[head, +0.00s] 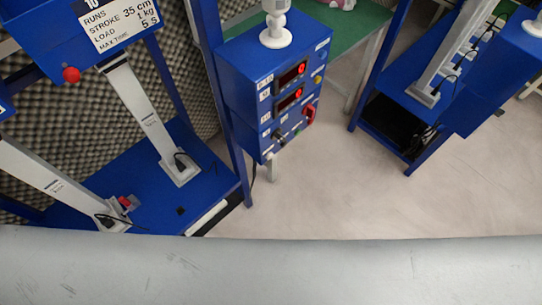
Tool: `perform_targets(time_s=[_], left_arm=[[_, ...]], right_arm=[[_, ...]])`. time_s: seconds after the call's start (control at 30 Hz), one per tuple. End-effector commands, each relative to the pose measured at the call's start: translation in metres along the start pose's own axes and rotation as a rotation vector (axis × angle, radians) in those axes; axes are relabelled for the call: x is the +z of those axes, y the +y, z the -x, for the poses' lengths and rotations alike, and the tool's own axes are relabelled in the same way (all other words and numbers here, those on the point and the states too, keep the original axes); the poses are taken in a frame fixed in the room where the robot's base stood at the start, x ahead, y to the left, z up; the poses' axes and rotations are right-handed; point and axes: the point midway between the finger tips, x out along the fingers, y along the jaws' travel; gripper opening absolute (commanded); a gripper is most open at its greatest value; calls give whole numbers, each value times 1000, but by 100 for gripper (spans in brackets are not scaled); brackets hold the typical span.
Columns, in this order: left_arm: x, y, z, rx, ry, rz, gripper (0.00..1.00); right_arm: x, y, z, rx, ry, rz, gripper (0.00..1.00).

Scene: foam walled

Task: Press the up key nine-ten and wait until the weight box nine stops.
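A blue control box (240,70) stands at the upper middle, its panel turned to the right. The panel carries two dark displays with red digits, an upper one (292,74) and a lower one (289,99). A red switch (309,114), a yellow button (318,79) and small dark keys (278,134) sit on the panel. Their small labels are hard to read, so I cannot tell which is the up key. A blue weight box (45,45) marked 10 hangs at upper left. Part of another blue box (4,108) is cut off at the left edge; its number is hidden. Neither gripper shows.
Grey linear actuators (150,120) stand on a blue base (150,195) at left, before a foam wall. A blue post (220,100) rises beside the control box. Another blue rig (410,90) stands at right. A scuffed grey surface (270,270) spans the bottom. Pale floor (340,180) lies clear between.

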Motion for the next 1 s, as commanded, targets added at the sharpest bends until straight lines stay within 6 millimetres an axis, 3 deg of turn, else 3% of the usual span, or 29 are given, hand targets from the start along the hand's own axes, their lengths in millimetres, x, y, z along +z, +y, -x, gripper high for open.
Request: perform_targets(time_s=[0.03,0.13,1.0], left_arm=[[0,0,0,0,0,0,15],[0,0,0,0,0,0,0],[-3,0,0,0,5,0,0]], right_arm=[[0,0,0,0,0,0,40],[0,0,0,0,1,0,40],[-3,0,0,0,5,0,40]])
